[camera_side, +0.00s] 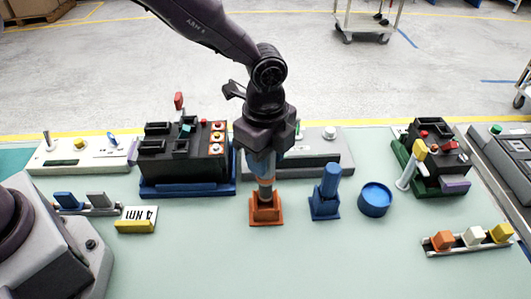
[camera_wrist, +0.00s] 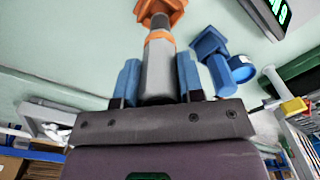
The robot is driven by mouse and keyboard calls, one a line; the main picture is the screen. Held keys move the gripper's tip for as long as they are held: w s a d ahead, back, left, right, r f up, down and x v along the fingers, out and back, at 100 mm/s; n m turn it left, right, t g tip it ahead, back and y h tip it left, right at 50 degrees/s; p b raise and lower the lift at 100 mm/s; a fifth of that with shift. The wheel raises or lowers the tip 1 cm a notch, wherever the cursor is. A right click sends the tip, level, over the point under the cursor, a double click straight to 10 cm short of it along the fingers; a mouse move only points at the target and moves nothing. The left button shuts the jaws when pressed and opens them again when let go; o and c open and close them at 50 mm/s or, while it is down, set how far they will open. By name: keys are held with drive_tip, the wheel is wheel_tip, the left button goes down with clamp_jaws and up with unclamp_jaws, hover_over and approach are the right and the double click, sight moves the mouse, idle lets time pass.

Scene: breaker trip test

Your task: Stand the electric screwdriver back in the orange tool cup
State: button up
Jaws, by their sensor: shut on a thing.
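My gripper (camera_side: 262,164) points straight down and is shut on the electric screwdriver (camera_side: 265,186). In the wrist view the screwdriver (camera_wrist: 158,68) is a grey cylinder with an orange band, held between two blue fingers. It looks upright. The orange tool cup (camera_side: 266,211) stands on the mat directly below; it also shows in the wrist view (camera_wrist: 163,10). The screwdriver's lower end meets the cup's top in the side view. How deep it sits inside is hidden.
A black breaker unit on a blue base (camera_side: 186,160) stands to the left. A grey box (camera_side: 318,152) lies behind. The mat in front is clear.

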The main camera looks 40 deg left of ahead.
drive_tip(key=shift+f, duration=2.6)
drive_tip(key=o, duration=1)
wheel_tip(320, 180, up, 13)
drive_tip(key=shift+n, duration=0.4)
drive_tip(key=s+a+r+n+t, duration=0.2)
drive_tip(key=s+a+r+n, duration=0.4)
drive_tip(key=s+a+n, duration=0.2)
drive_tip(key=s+a+r+n+t, duration=0.3)
drive_tip(key=s+a+r+n, duration=0.4)
drive_tip(key=s+a+n, duration=0.2)
drive_tip(key=s+a, duration=0.2)
drive_tip(key=shift+s+a+t, duration=0.2)
drive_tip(key=shift+s+t, duration=0.1)
drive_tip(key=shift+s, duration=0.05)
